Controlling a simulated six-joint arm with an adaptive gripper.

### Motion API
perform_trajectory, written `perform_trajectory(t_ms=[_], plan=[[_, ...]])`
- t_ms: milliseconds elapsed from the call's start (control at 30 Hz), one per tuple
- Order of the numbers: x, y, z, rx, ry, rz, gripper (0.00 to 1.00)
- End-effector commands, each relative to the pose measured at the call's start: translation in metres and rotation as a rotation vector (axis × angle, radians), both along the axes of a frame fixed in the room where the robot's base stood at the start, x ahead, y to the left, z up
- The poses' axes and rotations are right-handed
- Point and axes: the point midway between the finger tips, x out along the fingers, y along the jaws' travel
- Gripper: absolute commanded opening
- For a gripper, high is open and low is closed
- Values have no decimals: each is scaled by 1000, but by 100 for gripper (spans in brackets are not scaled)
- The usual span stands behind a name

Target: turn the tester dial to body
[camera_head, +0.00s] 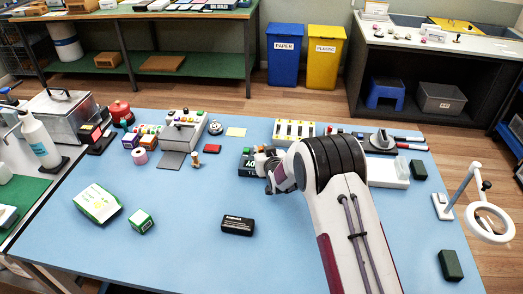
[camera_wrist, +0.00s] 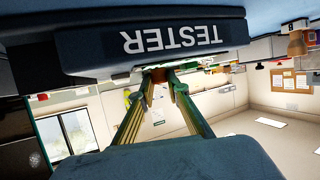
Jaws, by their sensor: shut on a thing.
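The tester (camera_wrist: 170,40) fills the top of the wrist view as a dark box, its white TESTER lettering upside down. In the head view a dark box with white letters (camera_head: 248,168), partly covered by my gripper, appears to be the same tester. My gripper (camera_head: 270,182) is at its right side. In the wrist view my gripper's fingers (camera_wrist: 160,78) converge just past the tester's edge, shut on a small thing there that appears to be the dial. The dial is mostly hidden by the fingertips, and its pointer and position marks cannot be read.
A black box (camera_head: 238,225), a green-and-white carton (camera_head: 97,203) and a small green box (camera_head: 141,221) lie on the blue table (camera_head: 190,260). A small wooden stamp-like piece (camera_head: 195,161) stands left of the tester. A ring lamp (camera_head: 490,223) is at the right. The front middle is clear.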

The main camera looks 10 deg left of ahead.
Motion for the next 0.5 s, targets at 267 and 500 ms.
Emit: perform_trajectory(t_ms=[267,500], plan=[[0,1,0,1,-1,-35,0],[-1,3,1,2,0,-92,0]])
